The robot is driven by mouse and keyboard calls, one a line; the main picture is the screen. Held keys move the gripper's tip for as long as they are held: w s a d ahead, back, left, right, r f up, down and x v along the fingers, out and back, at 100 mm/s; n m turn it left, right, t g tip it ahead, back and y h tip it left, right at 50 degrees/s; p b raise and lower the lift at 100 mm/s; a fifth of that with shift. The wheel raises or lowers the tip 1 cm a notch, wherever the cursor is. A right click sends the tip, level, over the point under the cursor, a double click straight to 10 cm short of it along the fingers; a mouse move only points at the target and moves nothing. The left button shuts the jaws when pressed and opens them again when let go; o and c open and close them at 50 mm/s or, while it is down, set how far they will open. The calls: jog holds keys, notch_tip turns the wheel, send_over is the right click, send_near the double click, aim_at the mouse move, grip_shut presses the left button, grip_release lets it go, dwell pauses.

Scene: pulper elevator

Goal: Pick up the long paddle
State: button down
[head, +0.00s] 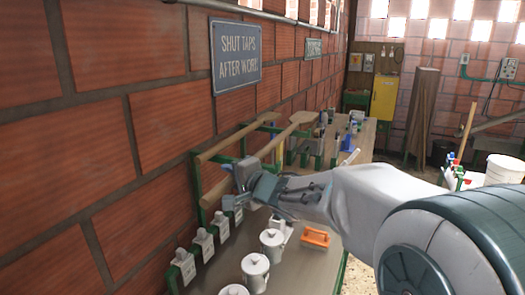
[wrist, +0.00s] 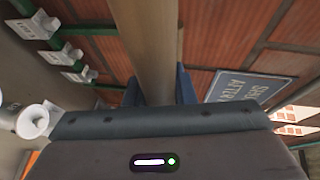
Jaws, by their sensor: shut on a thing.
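The long paddle (head: 275,146) has a pale wooden shaft and a wider end at the far side. It lies along the brick wall at the green rack in the head view. My gripper (head: 240,182) is shut on its shaft, towards the near end. In the wrist view the shaft (wrist: 147,45) runs between the blue fingers of my gripper (wrist: 160,90); the lower part is hidden behind the gripper body. I cannot tell whether the paddle is clear of the rack.
A second wooden shaft (head: 224,146) lies behind, closer to the wall. White lidded pots (head: 255,270) and an orange item (head: 315,237) stand on the bench in front. Grey-white tap-like units (head: 204,243) line the wall side. A blue sign (head: 236,57) hangs above.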

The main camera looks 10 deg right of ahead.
jog(key=shift+r, duration=0.15)
jog(key=w+d+r+p, duration=0.3)
jog(key=d+r+p, duration=0.2)
jog(key=d+r, duration=0.5)
jog(key=shift+w+d+r, duration=0.3)
jog(key=shift+d+r, duration=0.1)
jog(key=shift+d, duration=0.2)
jog(key=shift+a, duration=0.1)
